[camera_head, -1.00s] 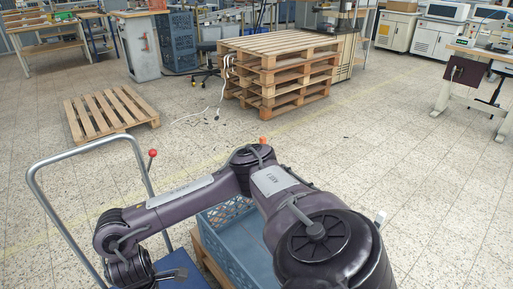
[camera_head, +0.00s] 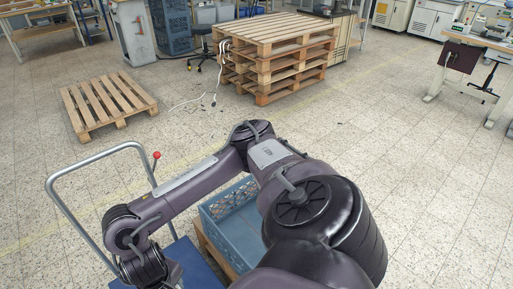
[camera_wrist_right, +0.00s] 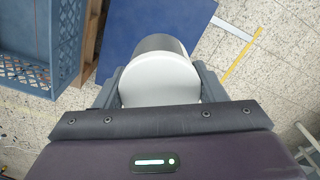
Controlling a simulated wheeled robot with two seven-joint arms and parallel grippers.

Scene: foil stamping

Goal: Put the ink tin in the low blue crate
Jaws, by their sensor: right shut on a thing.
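The ink tin (camera_wrist_right: 160,72), a cylinder with a white round end and a grey body, sits between the fingers of my right gripper (camera_wrist_right: 158,88) in the right wrist view. That gripper is shut on it, over a flat blue surface. In the head view my right arm bends over to the trolley at the lower left; the tin is not visible there. The low blue crate (camera_head: 240,228) is right of my right wrist in the head view, partly hidden by my arm. It also shows in the wrist view (camera_wrist_right: 68,40), left of the tin and apart from it. My left gripper is not in view.
The crate stands on a wooden support (camera_head: 213,254) beside a trolley with a blue deck (camera_head: 196,266) and a grey tube handle (camera_head: 72,212). A low pallet (camera_head: 106,102) and a pallet stack (camera_head: 275,62) stand farther back.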

